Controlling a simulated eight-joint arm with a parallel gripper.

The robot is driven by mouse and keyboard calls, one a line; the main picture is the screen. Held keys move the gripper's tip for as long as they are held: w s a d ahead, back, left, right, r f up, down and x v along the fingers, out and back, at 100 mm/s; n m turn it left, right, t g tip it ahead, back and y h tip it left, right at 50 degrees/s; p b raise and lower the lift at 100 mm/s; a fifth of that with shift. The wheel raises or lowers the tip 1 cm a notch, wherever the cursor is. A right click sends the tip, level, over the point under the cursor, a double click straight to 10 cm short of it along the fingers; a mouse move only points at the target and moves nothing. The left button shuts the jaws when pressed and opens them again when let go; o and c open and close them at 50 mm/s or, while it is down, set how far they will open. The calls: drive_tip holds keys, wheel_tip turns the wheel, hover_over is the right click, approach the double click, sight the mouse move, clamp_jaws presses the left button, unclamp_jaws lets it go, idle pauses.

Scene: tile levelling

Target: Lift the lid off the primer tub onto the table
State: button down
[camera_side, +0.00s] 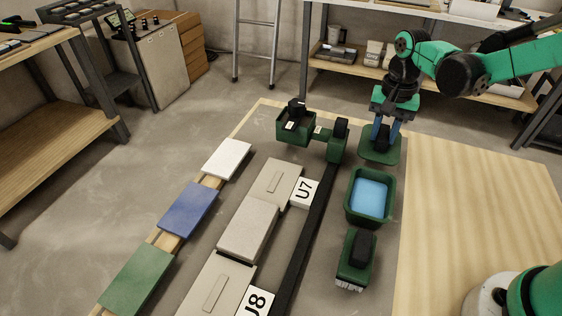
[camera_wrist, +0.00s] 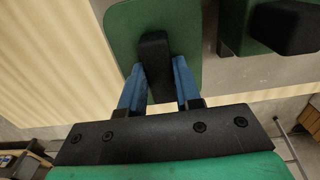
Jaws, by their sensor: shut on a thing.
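The primer tub (camera_side: 350,205) is a green open box with light blue primer (camera_side: 370,196) showing inside, near the right edge of the grey work surface. Its lid (camera_side: 374,154) is a flat green plate behind the tub, apart from it, not covering it. My gripper (camera_side: 387,135) is above the lid, its blue fingers shut on the lid's black handle. In the wrist view, the handle (camera_wrist: 154,62) stands between the two blue fingers, with the green lid (camera_wrist: 190,25) beyond it. I cannot tell whether the lid touches the table or hangs just above it.
A green tool with black knobs (camera_side: 296,128) stands left of the lid. A black-handled brush (camera_side: 354,262) lies in front of the tub. Grey tiles (camera_side: 247,230) and a dark rail (camera_side: 306,235) run on the left. The wooden tabletop (camera_side: 470,200) at right is clear.

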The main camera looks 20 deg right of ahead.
drive_tip(key=shift+f, duration=0.35)
drive_tip(key=shift+f, duration=1.5)
drive_tip(key=shift+c, duration=1.1)
unclamp_jaws()
drive_tip(key=shift+r, duration=0.1)
drive_tip(key=shift+r, duration=3.9)
